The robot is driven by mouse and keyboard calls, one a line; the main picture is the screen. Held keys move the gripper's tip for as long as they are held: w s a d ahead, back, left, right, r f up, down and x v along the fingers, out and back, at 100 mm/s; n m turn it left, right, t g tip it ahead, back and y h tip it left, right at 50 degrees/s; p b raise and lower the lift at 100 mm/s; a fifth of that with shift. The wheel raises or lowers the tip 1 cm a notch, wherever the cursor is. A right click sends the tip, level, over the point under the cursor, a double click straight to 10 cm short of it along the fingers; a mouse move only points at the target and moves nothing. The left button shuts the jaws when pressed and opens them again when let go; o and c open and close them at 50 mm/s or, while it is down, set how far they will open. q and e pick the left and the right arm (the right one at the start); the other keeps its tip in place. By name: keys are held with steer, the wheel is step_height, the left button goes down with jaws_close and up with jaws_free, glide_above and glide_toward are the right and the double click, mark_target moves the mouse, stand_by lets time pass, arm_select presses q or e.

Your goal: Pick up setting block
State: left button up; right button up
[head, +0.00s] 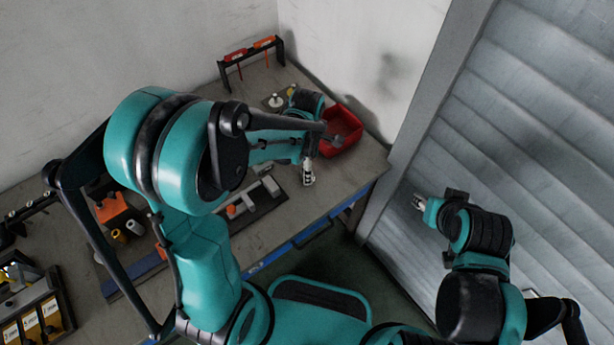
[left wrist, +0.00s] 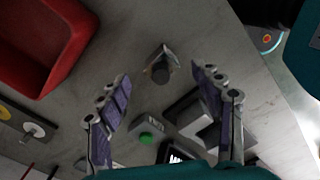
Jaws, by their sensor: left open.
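My left gripper (head: 308,179) is over the right part of the bench in the head view. In the left wrist view its fingers (left wrist: 160,77) are spread wide with nothing between the pads. A small metal block with a dark round part (left wrist: 160,62) lies on the bench just past the fingertips, roughly centred; it may be the setting block, but I cannot be sure. A grey block with a green knob (left wrist: 151,128) lies nearer the palm side. My right gripper (head: 419,202) is beside the grey shutter, too small to tell its jaws.
A red bin (head: 345,128) stands close behind my left gripper and also shows in the left wrist view (left wrist: 42,85). A dark tray with grey blocks (head: 268,190) lies left of the gripper. A tool rack (head: 251,60) stands at the back. Bare bench lies around the metal block.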

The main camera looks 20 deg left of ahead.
arm_select(q)
step_height(320, 180, down, 3)
steer(key=shift+f+b, duration=0.2)
steer(key=shift+b, duration=0.3)
steer(key=shift+r, duration=0.1)
steer(key=c, duration=1.5)
jaws_close()
